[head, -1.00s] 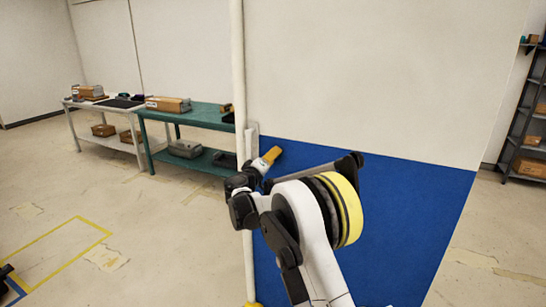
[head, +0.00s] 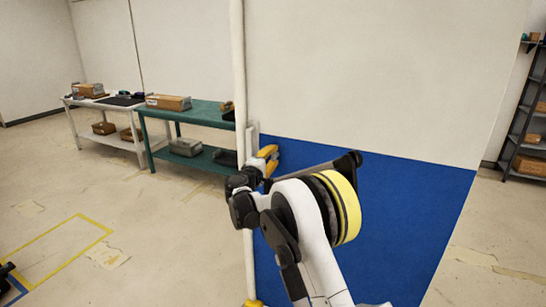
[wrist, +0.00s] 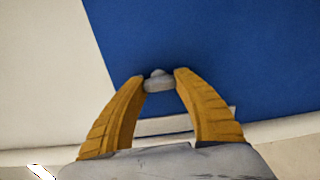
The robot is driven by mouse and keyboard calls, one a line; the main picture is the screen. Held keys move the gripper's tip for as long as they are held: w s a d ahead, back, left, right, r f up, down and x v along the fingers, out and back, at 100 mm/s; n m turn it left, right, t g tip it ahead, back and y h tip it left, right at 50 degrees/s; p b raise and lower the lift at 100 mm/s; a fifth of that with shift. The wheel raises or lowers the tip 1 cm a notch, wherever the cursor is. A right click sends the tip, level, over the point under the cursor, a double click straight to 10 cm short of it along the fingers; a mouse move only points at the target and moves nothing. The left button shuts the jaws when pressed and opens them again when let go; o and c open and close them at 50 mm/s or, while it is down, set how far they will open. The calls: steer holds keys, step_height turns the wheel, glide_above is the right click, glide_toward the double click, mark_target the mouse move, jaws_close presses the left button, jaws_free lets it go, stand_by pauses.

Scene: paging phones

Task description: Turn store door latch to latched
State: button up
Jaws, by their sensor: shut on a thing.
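The store door shows in the head view as a large panel, cream above and blue below (head: 390,220). The latch (wrist: 158,80) is a small grey piece in front of the door's blue part in the wrist view. My gripper (wrist: 159,80) has its two orange fingers closed on either side of the latch, with the tips at its sides. In the head view my gripper (head: 270,159) is at the door's left edge, and my wrist and fingers hide the latch there. The exact angle of the latch is hard to tell.
A white upright post (head: 239,70) stands close left of my gripper. A green bench (head: 200,115) and a white table (head: 112,103) with boxes stand behind at the left. A dark shelf rack (head: 525,130) is at the far right.

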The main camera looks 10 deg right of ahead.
stand_by(0.3)
steer(key=o, duration=1.2)
steer(key=shift+c, duration=0.2)
steer(key=v, duration=1.2)
